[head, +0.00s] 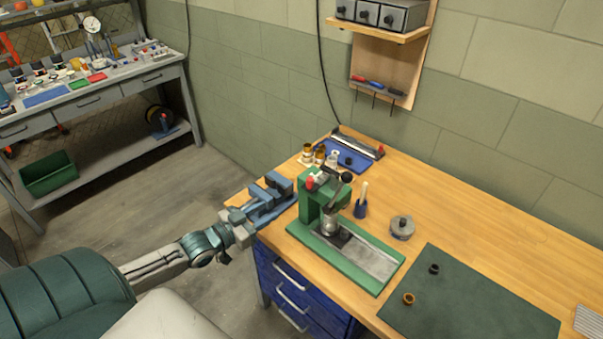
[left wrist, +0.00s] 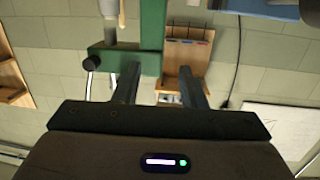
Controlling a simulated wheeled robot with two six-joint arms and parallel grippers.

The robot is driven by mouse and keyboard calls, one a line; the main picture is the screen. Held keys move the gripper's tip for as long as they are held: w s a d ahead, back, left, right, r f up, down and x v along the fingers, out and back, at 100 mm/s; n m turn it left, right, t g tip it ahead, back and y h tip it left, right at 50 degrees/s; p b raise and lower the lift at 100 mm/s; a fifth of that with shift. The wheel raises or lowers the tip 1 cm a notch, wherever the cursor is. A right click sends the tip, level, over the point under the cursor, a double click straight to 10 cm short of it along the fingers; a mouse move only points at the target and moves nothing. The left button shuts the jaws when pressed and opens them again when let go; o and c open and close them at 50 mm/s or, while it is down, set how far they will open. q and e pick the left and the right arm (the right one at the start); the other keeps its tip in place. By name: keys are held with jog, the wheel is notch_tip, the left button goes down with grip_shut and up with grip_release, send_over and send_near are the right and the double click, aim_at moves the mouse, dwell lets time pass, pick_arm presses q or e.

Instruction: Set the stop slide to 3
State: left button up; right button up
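I cannot surely pick out the stop slide, and no numbers are readable. A green press (head: 312,207) stands on the wooden bench, with a long steel plate (head: 365,257) on its base. Part of a green frame with a black knob (left wrist: 91,63) shows in the left wrist view, which is upside down. A slim metal rail (head: 358,143) with a red end lies at the back of the bench. My left gripper (head: 250,228) is by the bench's left edge, left of the press. Its two fingers (left wrist: 158,86) stand apart with nothing between them. My right gripper is not in view.
The tool board (head: 380,80) hangs behind.

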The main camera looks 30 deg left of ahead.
aim_at(307, 185)
pick_arm(q)
jog(key=d+r+m+h, duration=0.1)
jog(key=d+r+h, duration=0.1)
jog(key=d+r, duration=0.45)
jog(key=w+b, duration=0.1)
jog(key=b, duration=0.1)
jog(key=w+b, duration=0.2)
jog(key=b, duration=0.1)
jog(key=w+b, duration=0.2)
jog(key=b, duration=0.1)
jog(key=shift+w+r, duration=0.1)
jog(key=shift+r, duration=0.3)
jog(key=x, duration=0.1)
jog(key=b+x, duration=0.2)
jog(key=shift+w+d+r, duration=0.1)
jog(key=shift+w+r, duration=0.15)
jog(key=shift+w, duration=0.1)
jog(key=shift+w+d, duration=0.3)
jog(key=shift+w, duration=0.2)
grip_shut()
